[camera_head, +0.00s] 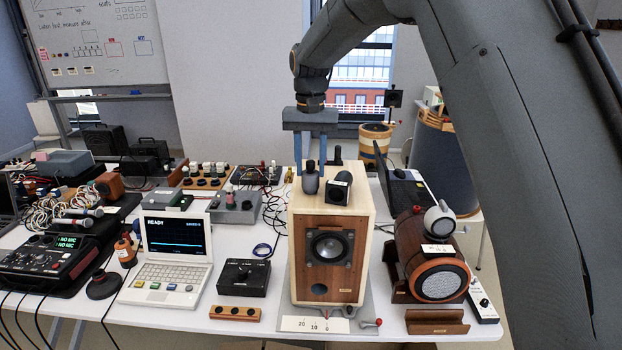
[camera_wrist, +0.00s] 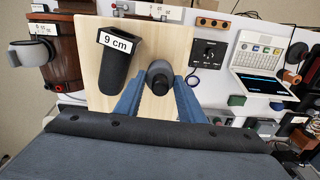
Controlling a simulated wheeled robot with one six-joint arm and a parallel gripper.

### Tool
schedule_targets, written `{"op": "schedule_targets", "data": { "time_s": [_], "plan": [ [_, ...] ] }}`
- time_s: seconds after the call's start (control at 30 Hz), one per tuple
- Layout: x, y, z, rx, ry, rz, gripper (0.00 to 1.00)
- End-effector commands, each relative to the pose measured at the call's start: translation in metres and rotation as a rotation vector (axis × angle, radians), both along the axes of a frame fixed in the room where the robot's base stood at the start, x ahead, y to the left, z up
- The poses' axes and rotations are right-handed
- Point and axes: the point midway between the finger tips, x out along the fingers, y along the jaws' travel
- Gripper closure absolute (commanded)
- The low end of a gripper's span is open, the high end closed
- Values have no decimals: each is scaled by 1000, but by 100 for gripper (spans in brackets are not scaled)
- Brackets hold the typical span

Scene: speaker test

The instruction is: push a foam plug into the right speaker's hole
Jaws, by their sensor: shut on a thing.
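My gripper (camera_head: 311,172) points down above the box speaker, its blue fingers closed on the sides of a dark grey plug (camera_head: 310,181) with a knob on top. The wrist view shows this plug (camera_wrist: 160,73) between the fingertips. It is over the speaker's top; I cannot tell whether it touches. A black plug (camera_head: 339,188) lies beside it, labelled "9 cm" in the wrist view (camera_wrist: 117,66). The box speaker (camera_head: 300,255) has a driver and a dark round hole (camera_head: 319,289) low in front. Further right is a barrel-shaped wooden speaker (camera_head: 405,240) with a round grille.
A scale marked 20, 10, 0 (camera_head: 315,324) lies before the box speaker. A laptop-like instrument (camera_head: 175,260) and a black knob box (camera_head: 244,277) stand left. Cables and devices crowd the table's left side.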

Motion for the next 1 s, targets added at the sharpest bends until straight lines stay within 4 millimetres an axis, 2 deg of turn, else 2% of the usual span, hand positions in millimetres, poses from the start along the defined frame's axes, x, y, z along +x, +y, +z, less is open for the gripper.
{"op": "schedule_targets", "data": {
  "time_s": [0.7,1.0],
  "plan": [
    [1,0,47,1,-1,0,91],
    [0,0,49,0,0,0,91]
  ]
}}
